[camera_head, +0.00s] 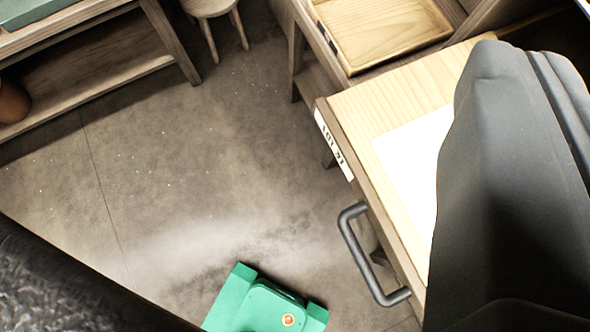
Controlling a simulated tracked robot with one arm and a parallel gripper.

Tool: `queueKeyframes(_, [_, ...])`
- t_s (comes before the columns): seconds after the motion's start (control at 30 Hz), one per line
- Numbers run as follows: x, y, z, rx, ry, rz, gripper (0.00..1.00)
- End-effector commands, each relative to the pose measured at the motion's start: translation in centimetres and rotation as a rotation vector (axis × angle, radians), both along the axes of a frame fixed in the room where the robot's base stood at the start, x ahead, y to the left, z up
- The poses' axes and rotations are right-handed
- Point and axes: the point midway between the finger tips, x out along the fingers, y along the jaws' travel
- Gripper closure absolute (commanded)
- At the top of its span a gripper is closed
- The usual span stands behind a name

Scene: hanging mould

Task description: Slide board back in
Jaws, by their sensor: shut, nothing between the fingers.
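The board (385,110) is a pale wooden panel on the right. It juts out over the floor. Its front edge bears a white label (333,145) with small dark lettering and a dark bar handle (357,255). A white sheet (410,165) lies on top of the board. My gripper (490,65) appears as a large dark grey shape at the right, in front of the board's right part. It is shut and holds nothing, apart from the handle in the picture. Its fingertips are not clearly distinguishable. The board's far side is hidden behind it.
A shallow wooden tray (385,30) lies beyond the board at top right. A wooden bench (100,85) and a small stool (212,12) stand at top left. Bare concrete floor (200,160) fills the middle. A dark rough shape (60,285) cuts across the lower left.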

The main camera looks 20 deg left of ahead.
Motion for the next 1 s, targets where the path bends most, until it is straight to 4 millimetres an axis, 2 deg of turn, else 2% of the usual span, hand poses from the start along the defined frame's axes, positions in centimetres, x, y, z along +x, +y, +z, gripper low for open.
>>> queueKeyframes(0.03, [1.2,2.1,-3.9,-0.063,0.073,0.048,1.00])
queueKeyframes(0.1, [2.1,4.5,-8.5,-0.150,0.155,0.111,1.00])
queueKeyframes(0.2, [2.5,7.4,-14.6,-0.264,0.259,0.199,1.00])
queueKeyframes(0.3, [2.3,9.5,-19.3,-0.352,0.341,0.271,1.00])
queueKeyframes(0.33, [2.2,9.9,-20.3,-0.374,0.358,0.289,1.00])
queueKeyframes(0.4, [2.0,10.8,-22.2,-0.410,0.389,0.322,1.00])
queueKeyframes(0.5, [1.8,11.3,-23.8,-0.441,0.416,0.348,1.00])
queueKeyframes(0.63, [2.2,11.5,-24.9,-0.451,0.423,0.357,1.00])
queueKeyframes(1.0, [5.9,11.6,-29.8,-0.449,0.423,0.355,1.00])
